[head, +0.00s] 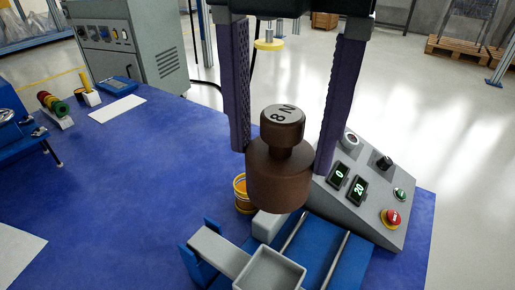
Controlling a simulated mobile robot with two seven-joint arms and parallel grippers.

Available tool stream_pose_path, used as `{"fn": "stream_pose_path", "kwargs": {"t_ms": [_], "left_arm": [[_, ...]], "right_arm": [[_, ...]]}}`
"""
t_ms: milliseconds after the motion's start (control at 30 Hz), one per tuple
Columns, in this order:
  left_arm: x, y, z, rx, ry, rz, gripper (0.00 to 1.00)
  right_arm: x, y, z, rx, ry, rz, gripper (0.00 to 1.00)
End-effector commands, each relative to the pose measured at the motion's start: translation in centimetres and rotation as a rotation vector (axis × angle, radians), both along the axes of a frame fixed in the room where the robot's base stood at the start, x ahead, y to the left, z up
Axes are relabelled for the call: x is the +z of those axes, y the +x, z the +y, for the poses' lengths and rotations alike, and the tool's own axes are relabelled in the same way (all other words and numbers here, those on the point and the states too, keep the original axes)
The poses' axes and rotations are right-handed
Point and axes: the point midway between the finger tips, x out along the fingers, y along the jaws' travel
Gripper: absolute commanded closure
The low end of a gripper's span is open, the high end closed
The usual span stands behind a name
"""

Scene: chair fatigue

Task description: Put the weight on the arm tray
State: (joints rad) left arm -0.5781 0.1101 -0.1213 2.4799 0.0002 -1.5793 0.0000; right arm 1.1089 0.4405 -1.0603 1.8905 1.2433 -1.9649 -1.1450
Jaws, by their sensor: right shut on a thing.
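The weight (278,178) is a brown cylinder with a narrower knob on top, marked 8 N. My right gripper (282,160) comes down from the top, with one dark purple finger on each side of the weight, and is shut on it. The weight is upright. The arm tray (272,272) is a small grey square tray with a raised rim, at the bottom of the view and partly cut off. The part of the tray that shows is empty. The weight appears above and beyond the tray in the picture. My left gripper is not in view.
A blue rig (325,250) with rails lies beside the tray. A grey control box (365,200) with displays and a red button stands to its right. A yellow-orange cup (241,195) is partly hidden behind the weight. The blue bench top (130,180) is clear at left centre.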

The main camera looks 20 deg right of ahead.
Motion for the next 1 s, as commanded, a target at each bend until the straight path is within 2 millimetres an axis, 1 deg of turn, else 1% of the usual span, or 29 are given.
{"fn": "stream_pose_path", "kwargs": {"t_ms": [67,167,400,533,633,867,967,1000], "left_arm": [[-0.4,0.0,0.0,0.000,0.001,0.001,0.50],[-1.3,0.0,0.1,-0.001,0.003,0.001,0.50],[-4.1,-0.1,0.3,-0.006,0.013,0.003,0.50],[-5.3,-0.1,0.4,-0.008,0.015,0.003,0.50],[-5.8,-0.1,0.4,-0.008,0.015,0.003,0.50],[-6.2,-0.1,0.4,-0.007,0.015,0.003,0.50],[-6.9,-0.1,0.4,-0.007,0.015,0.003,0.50],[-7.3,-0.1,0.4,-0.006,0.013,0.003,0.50]], "right_arm": [[-0.5,0.0,0.0,0.008,0.001,-0.001,1.00],[-2.6,-0.1,0.0,0.009,0.000,0.001,1.00],[-9.1,-0.1,-0.1,0.008,-0.002,0.001,1.00],[-11.9,0.0,0.0,0.008,0.000,0.000,1.00],[-13.2,0.0,0.0,0.008,0.000,-0.001,1.00],[-14.4,0.0,-0.1,0.008,0.000,-0.003,1.00],[-15.7,0.0,0.0,0.007,0.001,-0.001,1.00],[-16.4,0.0,-0.1,0.007,0.000,0.000,1.00]]}}
